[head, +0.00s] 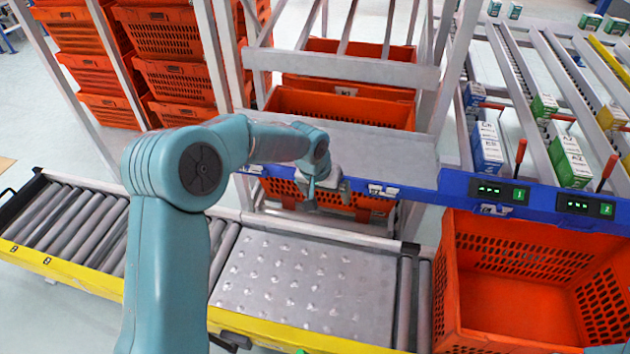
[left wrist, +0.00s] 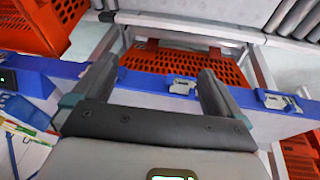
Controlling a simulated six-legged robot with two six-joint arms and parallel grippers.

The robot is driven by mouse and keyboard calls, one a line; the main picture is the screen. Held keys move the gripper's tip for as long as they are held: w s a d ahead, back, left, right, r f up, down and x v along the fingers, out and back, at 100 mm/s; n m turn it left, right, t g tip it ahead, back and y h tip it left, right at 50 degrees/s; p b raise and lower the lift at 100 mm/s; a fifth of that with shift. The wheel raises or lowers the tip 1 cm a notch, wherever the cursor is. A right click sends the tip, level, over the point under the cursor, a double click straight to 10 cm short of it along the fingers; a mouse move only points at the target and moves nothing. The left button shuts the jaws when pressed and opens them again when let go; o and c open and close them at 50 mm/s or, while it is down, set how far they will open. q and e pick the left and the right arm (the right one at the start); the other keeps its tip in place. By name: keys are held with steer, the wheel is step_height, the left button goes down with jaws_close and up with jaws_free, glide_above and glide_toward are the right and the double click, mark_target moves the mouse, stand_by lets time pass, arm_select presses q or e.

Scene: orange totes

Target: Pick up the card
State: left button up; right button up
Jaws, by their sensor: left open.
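Small pale card-like pieces sit on the front of the blue rail, one (head: 383,190) right of my left gripper (head: 312,190) in the head view. In the left wrist view, one small pale piece (left wrist: 182,87) shows between the fingers and another (left wrist: 281,102) to the right. I cannot tell which of these is the card or whether they are only holders. My left gripper, also in the left wrist view (left wrist: 157,72), is open and its gap looks empty. It hangs in front of the blue rail (head: 410,195), hiding part of it. My right gripper is not in view.
An orange tote (head: 480,344) stands at lower right beside the roller conveyor (head: 75,226). Another orange tote (head: 340,103) is in the frame behind the rail. Green and blue boxes (head: 487,150) lie on the sloped rack at right. The metal plate (head: 305,290) in front is clear.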

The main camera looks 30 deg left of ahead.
arm_select(q)
steer(key=w+a+r+n+y, duration=0.1)
steer(key=a+r, duration=0.2)
steer(key=r, duration=0.2)
steer(key=w+a+r+y, duration=0.1)
steer(key=a+r, duration=0.2)
steer(key=r, duration=0.3)
steer(key=shift+t, duration=0.3)
steer(key=x, duration=1.6)
steer(key=shift+w+a+f, duration=0.15)
steer(key=shift+w+f, duration=0.1)
steer(key=shift+w, duration=0.15)
steer(key=c, duration=0.5)
